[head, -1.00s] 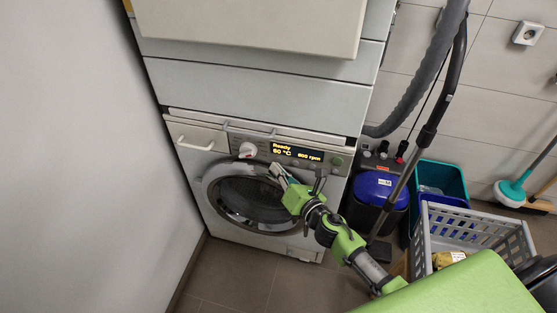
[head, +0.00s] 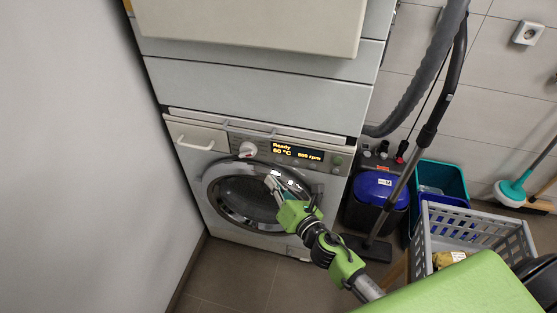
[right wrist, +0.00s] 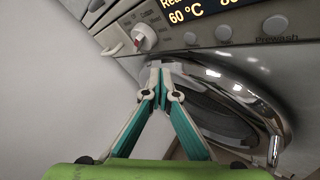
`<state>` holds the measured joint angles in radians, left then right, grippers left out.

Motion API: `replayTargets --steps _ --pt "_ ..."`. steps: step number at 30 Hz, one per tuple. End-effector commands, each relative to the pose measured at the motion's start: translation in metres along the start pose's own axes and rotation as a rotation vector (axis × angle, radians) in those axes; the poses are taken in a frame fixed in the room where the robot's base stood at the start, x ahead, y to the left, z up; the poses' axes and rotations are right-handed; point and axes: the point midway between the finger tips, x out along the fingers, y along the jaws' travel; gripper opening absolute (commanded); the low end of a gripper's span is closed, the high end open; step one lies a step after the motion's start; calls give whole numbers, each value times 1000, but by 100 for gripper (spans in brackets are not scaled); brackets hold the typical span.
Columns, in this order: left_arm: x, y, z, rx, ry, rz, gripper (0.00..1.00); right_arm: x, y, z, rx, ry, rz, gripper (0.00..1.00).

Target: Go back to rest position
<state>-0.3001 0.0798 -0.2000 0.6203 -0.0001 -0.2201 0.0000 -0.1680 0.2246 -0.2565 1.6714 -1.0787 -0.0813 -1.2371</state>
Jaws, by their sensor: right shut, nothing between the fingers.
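My right gripper (head: 271,182) is in front of the upper part of the washing machine's round door (head: 230,205). In the right wrist view its two fingers (right wrist: 160,68) meet at the tips, with nothing between them. The door looks closed, with a chrome ring and dark glass. The washing machine (head: 186,160) has a lit display (head: 297,151) reading Ready, 60 °C and 800 rpm. A white dial (right wrist: 144,37) is left of the display in the right wrist view. My left gripper is not in view.
A grey wall (head: 80,160) stands close on the left. To the right are a vacuum hose and tube (head: 430,130), a blue-lidded bin (head: 377,186), a teal bin (head: 447,176) and a grey laundry basket (head: 470,222). Bare floor (head: 235,275) lies in front of the machine.

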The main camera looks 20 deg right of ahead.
Motion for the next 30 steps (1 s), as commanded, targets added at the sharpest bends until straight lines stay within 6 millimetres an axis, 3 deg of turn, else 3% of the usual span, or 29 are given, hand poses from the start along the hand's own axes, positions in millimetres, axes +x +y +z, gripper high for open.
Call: replayTargets --steps 23,26,30 --pt "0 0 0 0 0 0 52 0 -2 -2 8 3 -4 0" --pt "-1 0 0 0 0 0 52 -2 -18 -17 81 28 -39 0" --pt "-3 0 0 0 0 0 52 -16 -71 -72 345 98 -175 0"
